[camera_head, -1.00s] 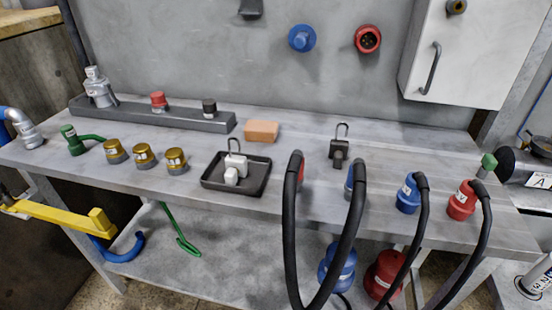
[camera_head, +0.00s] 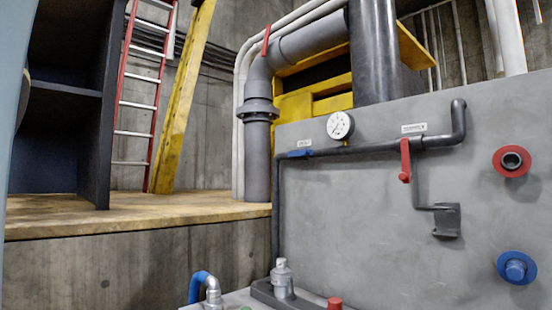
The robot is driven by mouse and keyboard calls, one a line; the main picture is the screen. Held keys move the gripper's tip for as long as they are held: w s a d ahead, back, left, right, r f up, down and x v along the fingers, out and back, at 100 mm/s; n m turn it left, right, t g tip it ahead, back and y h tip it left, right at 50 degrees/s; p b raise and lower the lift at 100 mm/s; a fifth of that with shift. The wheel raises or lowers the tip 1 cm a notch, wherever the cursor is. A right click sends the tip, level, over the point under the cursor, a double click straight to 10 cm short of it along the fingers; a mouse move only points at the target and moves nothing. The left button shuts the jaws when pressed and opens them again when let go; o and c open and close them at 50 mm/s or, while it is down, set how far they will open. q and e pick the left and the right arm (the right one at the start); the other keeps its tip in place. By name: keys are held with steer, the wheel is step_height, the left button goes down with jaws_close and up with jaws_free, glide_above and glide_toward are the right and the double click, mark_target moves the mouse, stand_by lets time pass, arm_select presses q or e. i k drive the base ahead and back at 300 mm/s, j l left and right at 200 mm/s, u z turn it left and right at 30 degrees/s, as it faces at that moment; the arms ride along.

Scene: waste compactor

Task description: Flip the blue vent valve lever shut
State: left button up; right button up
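The blue vent valve lever (camera_head: 300,153) sits on the dark horizontal pipe (camera_head: 360,150) on the grey panel. It lies level, in line with the pipe, with a small white label (camera_head: 304,143) above it. The label is too small to read. Neither of my grippers shows in the head view, and nothing touches the lever.
A pressure gauge (camera_head: 340,125) sits right of the blue lever. A red lever (camera_head: 405,161) hangs down from the same pipe further right. A red socket (camera_head: 511,160) and a blue socket (camera_head: 516,267) are on the panel. A wooden ledge (camera_head: 130,215) lies left.

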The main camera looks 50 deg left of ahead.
mark_target(305, 153)
steer(key=u, duration=1.55)
steer(key=i+j+u, duration=0.15)
steer(key=u, duration=0.3)
steer(key=i+j+u, duration=0.2)
steer(key=u, duration=0.3)
steer(key=j, duration=0.1)
